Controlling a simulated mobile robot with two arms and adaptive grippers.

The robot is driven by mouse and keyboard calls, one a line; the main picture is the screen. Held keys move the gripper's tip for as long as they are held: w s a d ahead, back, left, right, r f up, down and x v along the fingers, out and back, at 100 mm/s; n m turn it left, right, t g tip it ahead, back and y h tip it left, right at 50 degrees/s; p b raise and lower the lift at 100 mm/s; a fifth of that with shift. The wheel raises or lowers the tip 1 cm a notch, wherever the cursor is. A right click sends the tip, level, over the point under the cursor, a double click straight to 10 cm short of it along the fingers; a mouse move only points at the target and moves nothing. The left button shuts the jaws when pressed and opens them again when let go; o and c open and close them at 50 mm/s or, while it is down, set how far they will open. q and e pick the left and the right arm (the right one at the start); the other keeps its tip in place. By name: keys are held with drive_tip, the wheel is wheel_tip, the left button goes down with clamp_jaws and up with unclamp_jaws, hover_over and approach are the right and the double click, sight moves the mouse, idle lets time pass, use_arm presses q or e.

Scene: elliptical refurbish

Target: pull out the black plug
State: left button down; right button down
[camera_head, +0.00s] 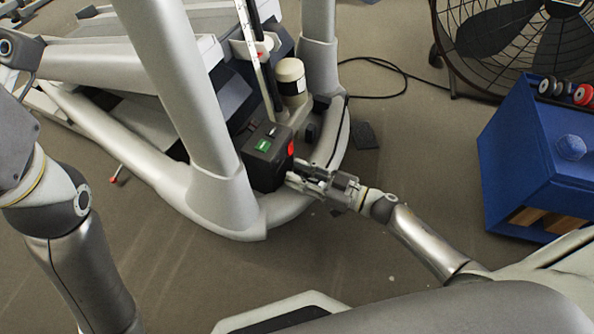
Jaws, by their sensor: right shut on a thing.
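The elliptical's black box (262,168), with a green label and a red part on its right side, sits low inside the pale frame. My right gripper (300,175) comes from the right and has its fingertips close against the box's lower right side. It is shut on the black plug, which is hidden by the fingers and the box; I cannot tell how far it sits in. My left arm (75,245) shows at the left; its gripper is outside the view.
The pale elliptical frame (225,205) surrounds the box, with a cream canister (290,76) behind it. A blue cabinet (530,135) stands at right and a large fan (505,35) at the back right. A black cable (385,93) lies on the floor. Floor in front is clear.

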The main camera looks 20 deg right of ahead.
drive_tip(key=shift+s+f, duration=0.1)
drive_tip(key=c, duration=1.5)
unclamp_jaws()
drive_tip(key=shift+d, duration=0.1)
drive_tip(key=shift+c, duration=0.2)
drive_tip(key=shift+o, duration=0.8)
drive_tip(key=shift+d, duration=0.1)
drive_tip(key=v, duration=1.2)
drive_tip(key=shift+r, duration=0.2)
